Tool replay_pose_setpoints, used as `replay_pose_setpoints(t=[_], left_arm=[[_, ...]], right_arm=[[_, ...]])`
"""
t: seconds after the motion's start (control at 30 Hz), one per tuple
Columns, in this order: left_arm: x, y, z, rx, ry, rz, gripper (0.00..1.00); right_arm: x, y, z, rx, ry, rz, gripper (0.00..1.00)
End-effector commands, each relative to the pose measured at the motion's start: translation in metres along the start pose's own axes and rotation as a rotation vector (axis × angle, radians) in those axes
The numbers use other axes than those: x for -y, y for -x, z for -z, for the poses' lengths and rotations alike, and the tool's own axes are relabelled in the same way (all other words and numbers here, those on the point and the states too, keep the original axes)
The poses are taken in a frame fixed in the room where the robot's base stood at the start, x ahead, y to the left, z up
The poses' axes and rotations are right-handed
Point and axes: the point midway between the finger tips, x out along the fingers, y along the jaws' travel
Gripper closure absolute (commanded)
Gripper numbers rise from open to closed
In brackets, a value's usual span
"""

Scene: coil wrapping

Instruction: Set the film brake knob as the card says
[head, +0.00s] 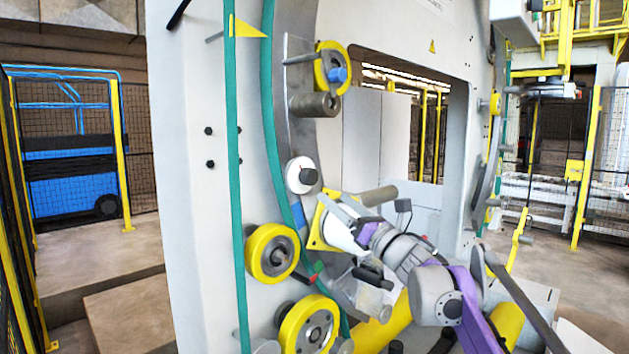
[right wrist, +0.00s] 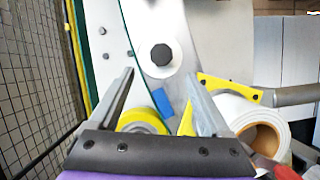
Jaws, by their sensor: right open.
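The film brake knob (head: 308,176) is a dark faceted knob on a round white disc on the grey ring of the machine. It also shows in the right wrist view (right wrist: 161,55), beyond my fingertips. No pointer or setting on it can be made out. My right gripper (head: 338,214) is below and right of the knob in the head view. In the right wrist view its two fingers (right wrist: 159,77) are spread, with nothing between them, and apart from the knob. No readable card shows. My left gripper is not in view.
A white film roll (right wrist: 238,108) with a brown core sits right of my fingers, by a yellow bracket (right wrist: 228,88). A blue patch (right wrist: 165,103) is below the knob. Yellow rollers (head: 272,252) and a dark roller (head: 314,104) stand out nearby. Mesh fencing (right wrist: 40,75) is at left.

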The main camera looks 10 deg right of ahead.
Motion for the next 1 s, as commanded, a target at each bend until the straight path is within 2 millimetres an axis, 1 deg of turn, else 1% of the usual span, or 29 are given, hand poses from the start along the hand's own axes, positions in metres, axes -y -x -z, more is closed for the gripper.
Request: replay_pose_setpoints(t=[0.03,0.2,0.3,0.43,0.6,0.87,0.9,0.97,1.0], left_arm=[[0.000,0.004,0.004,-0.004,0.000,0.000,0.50],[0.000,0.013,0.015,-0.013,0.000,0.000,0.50],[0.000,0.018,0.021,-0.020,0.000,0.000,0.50],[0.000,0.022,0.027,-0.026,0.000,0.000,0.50],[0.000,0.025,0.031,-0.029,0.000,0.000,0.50],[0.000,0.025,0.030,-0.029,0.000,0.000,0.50],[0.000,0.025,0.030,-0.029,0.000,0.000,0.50],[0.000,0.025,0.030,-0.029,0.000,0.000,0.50],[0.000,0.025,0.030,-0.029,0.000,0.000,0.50]], right_arm=[[-0.001,-0.011,-0.002,0.002,-0.002,-0.003,0.19],[-0.002,-0.045,-0.004,0.003,-0.003,-0.002,0.19],[-0.002,-0.063,-0.004,0.003,-0.003,-0.001,0.19],[-0.001,-0.080,-0.004,0.003,-0.004,0.000,0.19],[-0.001,-0.091,-0.003,0.003,-0.004,0.002,0.19],[0.000,-0.091,-0.001,0.002,-0.005,0.003,0.19],[0.000,-0.091,-0.001,0.002,-0.005,0.003,0.20],[0.000,-0.091,-0.001,0.002,-0.005,0.003,0.31],[0.000,-0.091,-0.001,0.002,-0.005,0.003,0.38]])
